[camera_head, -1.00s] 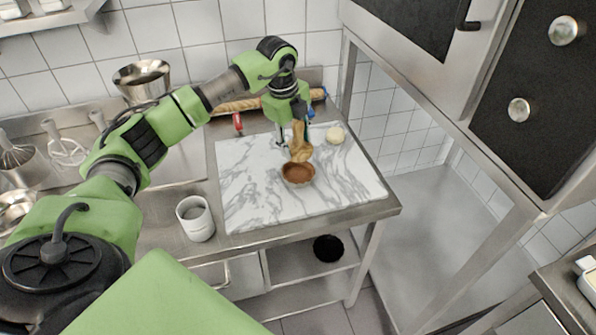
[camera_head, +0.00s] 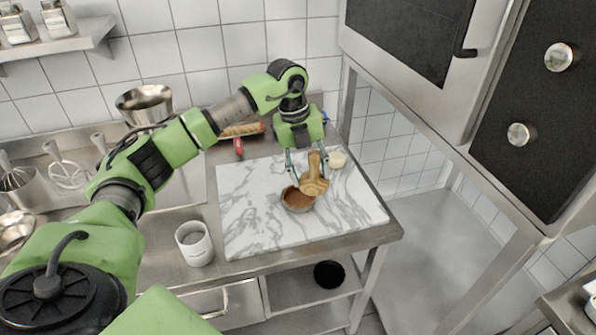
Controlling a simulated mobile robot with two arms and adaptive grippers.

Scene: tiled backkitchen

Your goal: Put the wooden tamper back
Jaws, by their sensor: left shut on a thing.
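The wooden tamper (camera_head: 314,184) is a light-brown tool with a narrow handle and a wide round end. My left gripper (camera_head: 307,165) is shut on its handle, and the wide end hangs low. In the picture the tamper overlaps the right edge of a small round tart mould (camera_head: 296,206) with brown filling, on the marble board (camera_head: 255,215). I cannot tell whether the tamper touches the mould or the board. My right gripper is not in view.
A pale round lump (camera_head: 337,160) lies at the board's back right. A rolling pin (camera_head: 240,130) and a red-handled tool (camera_head: 239,148) lie behind the board. A white cup (camera_head: 194,244) stands left of it. The board's front is clear. An oven (camera_head: 500,90) stands at the right.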

